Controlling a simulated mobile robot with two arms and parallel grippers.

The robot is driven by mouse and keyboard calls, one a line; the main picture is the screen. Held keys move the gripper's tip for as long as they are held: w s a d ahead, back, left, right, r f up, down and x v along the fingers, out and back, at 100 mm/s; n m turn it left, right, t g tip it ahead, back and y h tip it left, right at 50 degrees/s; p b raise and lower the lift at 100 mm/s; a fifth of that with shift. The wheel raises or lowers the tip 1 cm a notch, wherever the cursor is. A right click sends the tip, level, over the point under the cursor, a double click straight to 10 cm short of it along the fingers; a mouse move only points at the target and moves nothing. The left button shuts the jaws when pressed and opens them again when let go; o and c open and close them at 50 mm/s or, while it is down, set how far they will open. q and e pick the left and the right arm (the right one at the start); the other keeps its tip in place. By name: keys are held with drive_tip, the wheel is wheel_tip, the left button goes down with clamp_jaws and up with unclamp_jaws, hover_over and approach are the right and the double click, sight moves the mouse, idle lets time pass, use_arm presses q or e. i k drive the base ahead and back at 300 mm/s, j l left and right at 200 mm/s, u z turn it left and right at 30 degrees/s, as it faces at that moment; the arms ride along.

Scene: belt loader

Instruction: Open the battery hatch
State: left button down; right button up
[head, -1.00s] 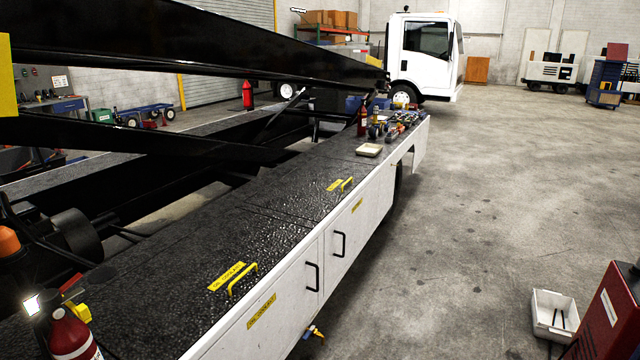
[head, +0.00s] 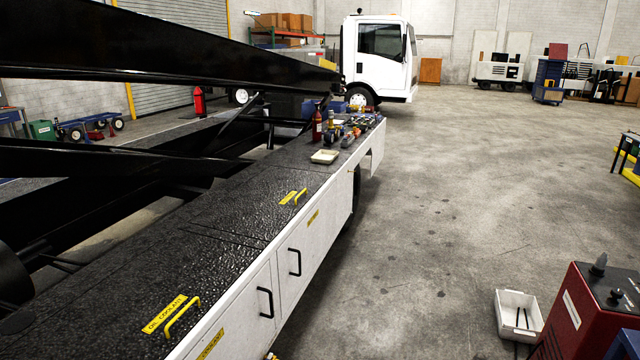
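The loader's black textured deck (head: 150,260) has two hatch spots with yellow handles. The near handle (head: 182,318) stands beside a yellow label (head: 164,313) that seems to read oil and coolant. The farther handle (head: 300,196) stands beside a yellow label (head: 287,197) too small to read, so I cannot tell whether it marks the battery hatch. Thin seams cross the deck between them. No lid looks raised. White side doors (head: 302,258) with black pull handles (head: 295,262) are closed below. Neither of my grippers is in view.
A white tray (head: 324,156), bottles and tools (head: 345,130) sit on the deck's far end. Black beams (head: 150,50) hang over its left side. On the right floor are a white bin (head: 518,314) and a red machine (head: 585,315). The concrete between is clear.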

sight(262, 207)
drive_tip(key=i+l+z, duration=0.15)
drive_tip(key=i, duration=0.8)
drive_tip(key=i+l+z, duration=0.2)
drive_tip(key=i, duration=0.75)
